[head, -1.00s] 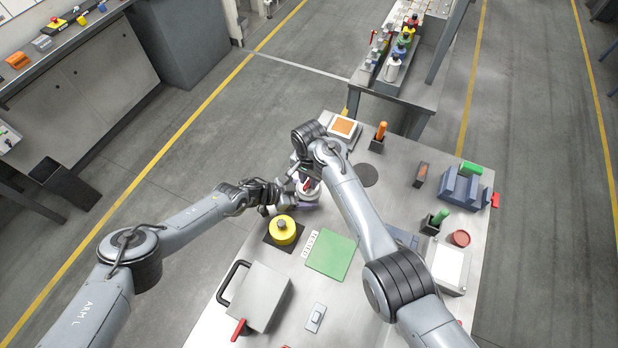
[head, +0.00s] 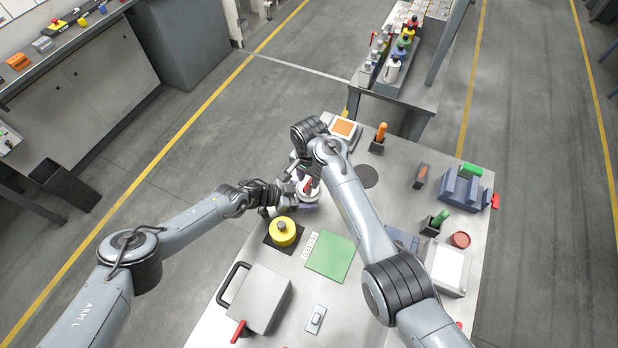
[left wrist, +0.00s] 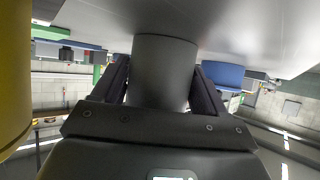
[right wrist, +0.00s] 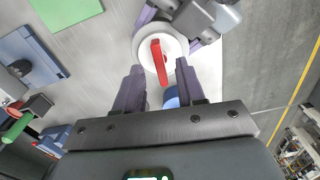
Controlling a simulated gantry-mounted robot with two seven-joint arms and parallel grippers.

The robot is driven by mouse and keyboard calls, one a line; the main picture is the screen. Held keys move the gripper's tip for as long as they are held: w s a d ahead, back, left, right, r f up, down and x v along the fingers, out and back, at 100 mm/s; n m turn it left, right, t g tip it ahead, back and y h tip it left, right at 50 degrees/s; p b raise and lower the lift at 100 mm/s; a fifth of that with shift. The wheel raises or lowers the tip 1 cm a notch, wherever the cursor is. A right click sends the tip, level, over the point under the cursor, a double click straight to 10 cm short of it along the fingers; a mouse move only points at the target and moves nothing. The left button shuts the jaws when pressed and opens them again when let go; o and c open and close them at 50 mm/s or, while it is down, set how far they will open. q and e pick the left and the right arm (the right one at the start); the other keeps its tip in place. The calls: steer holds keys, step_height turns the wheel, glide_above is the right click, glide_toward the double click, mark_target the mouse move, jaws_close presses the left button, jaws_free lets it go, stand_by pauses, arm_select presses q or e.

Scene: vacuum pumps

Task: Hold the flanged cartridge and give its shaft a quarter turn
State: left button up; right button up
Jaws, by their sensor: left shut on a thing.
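The flanged cartridge (head: 313,195) stands near the far left part of the bench. In the right wrist view its round white flange (right wrist: 143,55) faces me, with a red lever (right wrist: 159,62) across it. My left gripper (head: 288,198) is shut on the cartridge's grey cylindrical body (left wrist: 163,72), with one finger on each side. My right gripper (right wrist: 159,68) is open; its fingertips flank the lower end of the lever, with visible gaps on both sides. I cannot tell how far above the lever they are. In the head view my right arm partly hides the cartridge.
A yellow round part (head: 282,231) on a dark pad stands just in front of my left gripper. A green mat (head: 330,257) and a grey box with a black handle (head: 256,297) lie nearer. An orange-topped device (head: 344,128) stands behind. Blue holders (head: 462,188) stand at the right.

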steer(key=shift+r, duration=0.1)
stand_by(0.3)
steer(key=shift+r, duration=3)
arm_select(q)
steer(key=o, duration=0.8)
